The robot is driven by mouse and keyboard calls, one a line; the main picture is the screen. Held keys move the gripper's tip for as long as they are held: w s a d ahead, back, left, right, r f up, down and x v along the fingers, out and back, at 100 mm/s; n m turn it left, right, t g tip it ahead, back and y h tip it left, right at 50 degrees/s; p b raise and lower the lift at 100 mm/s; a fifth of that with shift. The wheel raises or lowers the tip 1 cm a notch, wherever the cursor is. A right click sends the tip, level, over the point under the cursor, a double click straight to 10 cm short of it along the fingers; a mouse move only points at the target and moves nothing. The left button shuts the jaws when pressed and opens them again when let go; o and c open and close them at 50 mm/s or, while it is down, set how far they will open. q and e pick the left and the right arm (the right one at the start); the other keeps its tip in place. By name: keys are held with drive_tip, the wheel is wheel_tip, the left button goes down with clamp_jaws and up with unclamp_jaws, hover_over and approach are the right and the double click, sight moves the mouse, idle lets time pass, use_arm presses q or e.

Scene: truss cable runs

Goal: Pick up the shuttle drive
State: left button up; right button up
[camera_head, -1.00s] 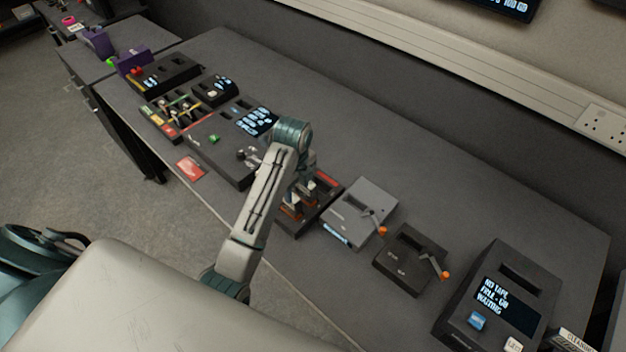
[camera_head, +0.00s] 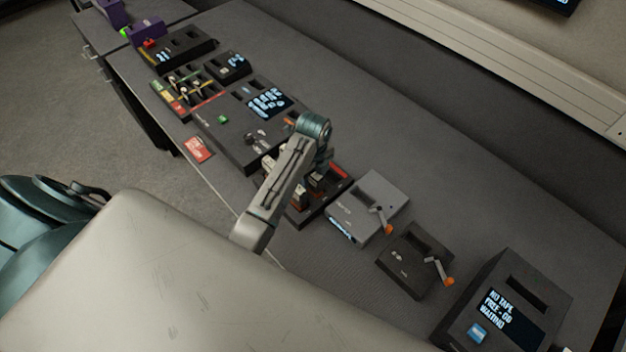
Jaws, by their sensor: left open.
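I cannot tell for certain which item is the shuttle drive. Several small upright pieces, brownish and pale, stand in a black tray (camera_head: 338,181) with a red label, at the middle of the bench. My left gripper (camera_head: 322,160) is over the far side of this tray, mostly hidden behind my own wrist. It is open; no held thing shows. The arm also covers the tray's left part. My right gripper is not in view.
Right of the tray stand a grey box (camera_head: 374,197) and a black box (camera_head: 408,263), each with an orange-knobbed crank. A black unit with a screen (camera_head: 535,290) is at lower right. A wide black console (camera_head: 232,140) lies left. The bench behind is clear.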

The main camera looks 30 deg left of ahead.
use_arm(q)
wheel_tip(320, 180, down, 2)
drive_tip(key=shift+s+a, duration=0.1)
drive_tip(key=shift+f, duration=0.25)
drive_tip(key=shift+c, duration=0.9)
clamp_jaws()
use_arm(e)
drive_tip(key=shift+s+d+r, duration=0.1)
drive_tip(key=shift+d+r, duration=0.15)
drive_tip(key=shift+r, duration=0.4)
